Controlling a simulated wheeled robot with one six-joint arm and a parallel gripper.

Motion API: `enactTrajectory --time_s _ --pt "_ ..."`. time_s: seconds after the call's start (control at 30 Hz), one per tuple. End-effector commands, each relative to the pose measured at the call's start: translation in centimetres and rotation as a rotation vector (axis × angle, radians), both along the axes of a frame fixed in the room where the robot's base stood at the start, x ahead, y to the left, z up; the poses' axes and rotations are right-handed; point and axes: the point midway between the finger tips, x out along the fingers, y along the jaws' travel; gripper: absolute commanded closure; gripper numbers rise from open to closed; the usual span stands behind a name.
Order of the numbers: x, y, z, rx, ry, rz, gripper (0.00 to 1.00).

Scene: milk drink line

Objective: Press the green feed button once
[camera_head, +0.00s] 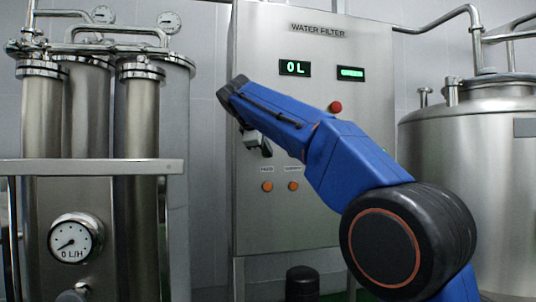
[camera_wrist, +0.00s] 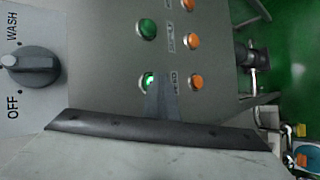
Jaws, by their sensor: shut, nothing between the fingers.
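The panel with the buttons is the steel WATER FILTER cabinet (camera_head: 310,55). In the wrist view, one green button (camera_wrist: 148,29) is fully visible. A second green button (camera_wrist: 148,79) below it looks bright and is partly covered by my gripper (camera_wrist: 158,82). My gripper is shut and empty, its tips at that second button; I cannot tell whether they touch it. The small labels are too blurred to tell surely which is feed. In the head view my gripper (camera_head: 258,146) is at the panel front, and the green buttons are hidden behind my arm.
A red button (camera_head: 335,107) is above my arm. An OFF/WASH knob (camera_wrist: 30,68) is at the wrist view's left. The display (camera_head: 295,68) reads 0 L. Filter columns stand left, a steel tank (camera_head: 470,150) right.

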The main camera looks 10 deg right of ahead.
Motion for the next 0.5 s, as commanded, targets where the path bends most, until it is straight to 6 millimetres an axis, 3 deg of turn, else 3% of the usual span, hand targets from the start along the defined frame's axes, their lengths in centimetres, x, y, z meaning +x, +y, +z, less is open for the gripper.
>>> enactTrajectory --time_s 0.5 --pt "-1.2 0.0 0.1 0.001 -0.002 0.000 1.00"
